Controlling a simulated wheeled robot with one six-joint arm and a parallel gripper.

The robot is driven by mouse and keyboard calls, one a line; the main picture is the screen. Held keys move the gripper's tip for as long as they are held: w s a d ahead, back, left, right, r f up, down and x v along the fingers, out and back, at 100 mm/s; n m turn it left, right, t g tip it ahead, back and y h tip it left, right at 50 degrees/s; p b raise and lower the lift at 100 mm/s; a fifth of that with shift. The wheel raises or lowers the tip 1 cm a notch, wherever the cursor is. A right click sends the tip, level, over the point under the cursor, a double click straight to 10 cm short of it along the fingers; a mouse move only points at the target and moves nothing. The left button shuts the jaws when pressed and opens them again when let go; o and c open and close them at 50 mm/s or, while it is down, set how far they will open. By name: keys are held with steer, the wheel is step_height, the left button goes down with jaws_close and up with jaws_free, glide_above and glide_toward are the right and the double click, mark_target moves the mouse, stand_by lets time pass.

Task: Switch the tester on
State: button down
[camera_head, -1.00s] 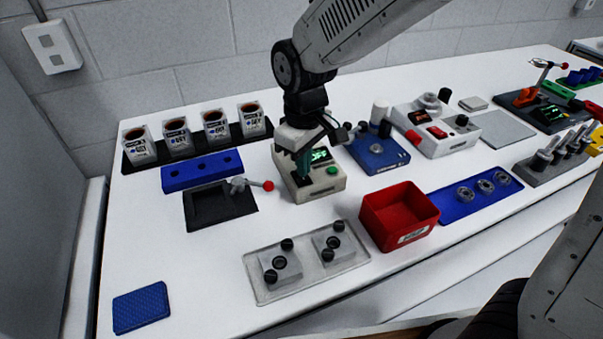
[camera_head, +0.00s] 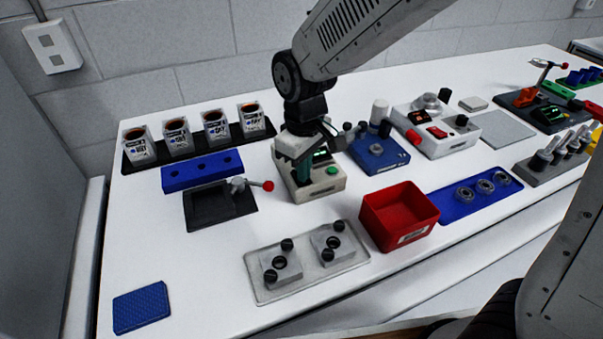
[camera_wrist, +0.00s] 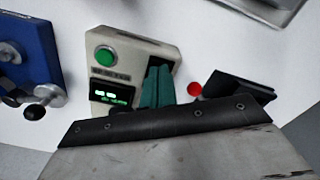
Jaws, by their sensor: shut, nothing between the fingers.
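The tester (camera_head: 324,184) is a cream box on the white table, with a green round button and a small dark display with green text. In the wrist view the tester (camera_wrist: 158,50) shows its green button (camera_wrist: 105,54) and lit display (camera_wrist: 113,97). My gripper (camera_head: 304,179) is above the left part of the tester, pointing down. In the wrist view its teal fingers (camera_wrist: 157,88) are together with nothing between them, over the tester's face beside the display. The fingers hide the part of the face under them, and I cannot tell whether they touch it.
A blue fixture with knobs (camera_head: 376,154) stands close right of the tester. A black tray with a red-tipped lever (camera_head: 220,206) is at its left. A red bin (camera_head: 398,216) and a clear plate with two blocks (camera_head: 306,260) lie in front.

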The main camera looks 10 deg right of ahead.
steer(key=shift+r, duration=3.5)
steer(key=shift+s+d+f, duration=0.1)
steer(key=shift+s+d, duration=0.05)
steer(key=shift+s, duration=0.1)
steer(key=s+d+r+m, duration=0.3)
steer(key=s+d+m, duration=0.1)
steer(key=s+d, duration=0.5)
steer(key=s+d+r+m+t, duration=0.1)
steer(key=s+d+r+m, duration=0.2)
steer(key=s+d, duration=0.7)
steer(key=shift+d+r+m, duration=0.15)
steer(key=shift+d+m, duration=0.55)
steer(key=shift+m, duration=0.4)
